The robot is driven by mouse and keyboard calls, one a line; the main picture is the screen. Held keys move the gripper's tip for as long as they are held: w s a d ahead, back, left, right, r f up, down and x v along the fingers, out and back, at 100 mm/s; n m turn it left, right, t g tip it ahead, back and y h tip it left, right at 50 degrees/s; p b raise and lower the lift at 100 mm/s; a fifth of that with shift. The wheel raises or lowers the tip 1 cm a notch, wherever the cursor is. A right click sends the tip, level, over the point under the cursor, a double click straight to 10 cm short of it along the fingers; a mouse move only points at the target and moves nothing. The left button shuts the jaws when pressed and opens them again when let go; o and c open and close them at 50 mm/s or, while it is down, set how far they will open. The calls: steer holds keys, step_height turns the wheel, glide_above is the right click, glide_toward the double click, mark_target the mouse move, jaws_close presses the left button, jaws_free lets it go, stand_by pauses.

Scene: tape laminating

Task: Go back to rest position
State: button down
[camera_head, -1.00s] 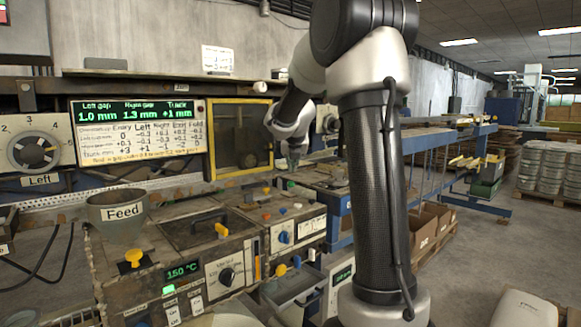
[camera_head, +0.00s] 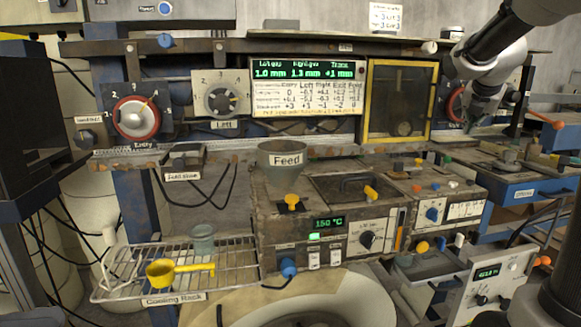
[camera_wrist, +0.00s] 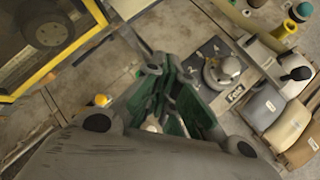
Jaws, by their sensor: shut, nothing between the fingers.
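My arm reaches in from the top right of the head view, its wrist in front of the wall panel beside the yellow-framed window (camera_head: 399,101). My gripper (camera_wrist: 178,72) shows in the wrist view with its dark green fingers together and nothing between them. The fingertips are hard to make out in the head view. The control panel with the Feed funnel (camera_head: 283,160) and a 150 °C display (camera_head: 328,223) is left of and below the arm.
A cooling rack (camera_head: 230,262) at the lower left carries a yellow scoop (camera_head: 180,270) and a small cup (camera_head: 202,238). Entry (camera_head: 136,119) and Left (camera_head: 222,100) dials sit on the back panel.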

steer(key=s+a+f+m+g+y, duration=0.1)
steer(key=s+a+f+m+g, duration=0.1)
steer(key=s+f+m, duration=0.4)
steer(key=s+a+f+m+g, duration=0.15)
steer(key=s+m, duration=0.25)
steer(key=m, duration=0.5)
steer(key=s+a+f+m+y, duration=0.1)
steer(key=s+a+m, duration=0.4)
steer(key=s, duration=0.6)
steer(key=s+a+f+m+y, duration=0.2)
steer(key=s+a+m, duration=0.4)
steer(key=s+a, duration=0.3)
steer(key=shift+s+a+f, duration=0.2)
steer(key=shift+s+f, duration=0.25)
steer(key=shift+s, duration=0.4)
steer(key=shift+t, duration=0.25)
